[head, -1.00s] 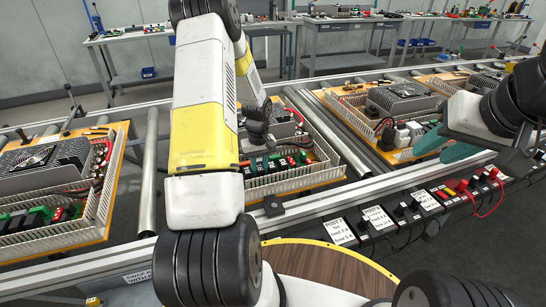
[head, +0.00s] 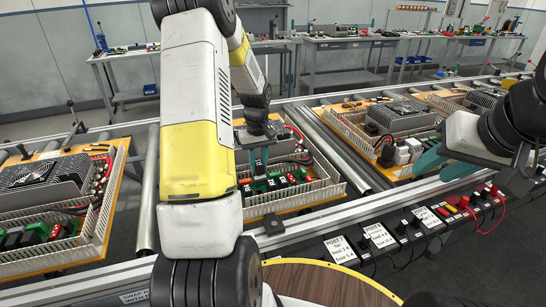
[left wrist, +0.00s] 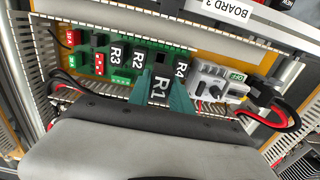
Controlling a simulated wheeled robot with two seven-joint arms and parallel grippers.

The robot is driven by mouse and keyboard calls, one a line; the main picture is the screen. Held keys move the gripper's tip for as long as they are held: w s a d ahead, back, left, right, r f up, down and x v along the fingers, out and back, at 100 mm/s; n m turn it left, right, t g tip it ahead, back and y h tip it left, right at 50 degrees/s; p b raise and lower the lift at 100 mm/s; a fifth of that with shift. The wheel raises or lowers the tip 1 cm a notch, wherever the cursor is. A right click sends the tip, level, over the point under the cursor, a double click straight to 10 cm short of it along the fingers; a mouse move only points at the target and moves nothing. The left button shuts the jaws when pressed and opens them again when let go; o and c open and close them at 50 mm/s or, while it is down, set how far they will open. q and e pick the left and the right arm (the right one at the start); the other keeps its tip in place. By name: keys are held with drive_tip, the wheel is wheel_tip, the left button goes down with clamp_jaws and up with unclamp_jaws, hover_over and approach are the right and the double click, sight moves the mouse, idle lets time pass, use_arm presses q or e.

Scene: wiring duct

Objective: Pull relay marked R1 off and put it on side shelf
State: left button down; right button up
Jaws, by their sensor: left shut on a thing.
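The relay R1 (left wrist: 158,88) is a black block with a white label. My left gripper (left wrist: 160,92) is shut on it, one teal finger on each side. It looks nearer to the camera than its neighbours, with a dark square spot behind it; I cannot tell whether it is clear of its socket. Relays R2 (left wrist: 139,56), R3 (left wrist: 115,54) and R4 (left wrist: 181,70) sit in the green row. In the head view my left gripper (head: 259,163) points down over the middle board, and R1 is not clearly visible there. My right gripper (head: 445,160) is at the right, above the conveyor edge.
The middle board (head: 322,196) has slotted grey duct walls around the relay row. A white terminal unit (left wrist: 218,82) with red and black wires stands beside R4. A label strip with switches (head: 380,236) runs along the front rail. A round wooden surface (head: 320,282) lies below.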

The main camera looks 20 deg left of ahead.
sight(259, 162)
use_arm(q)
drive_tip(key=shift+r, duration=0.2)
drive_tip(key=shift+r, duration=1.8)
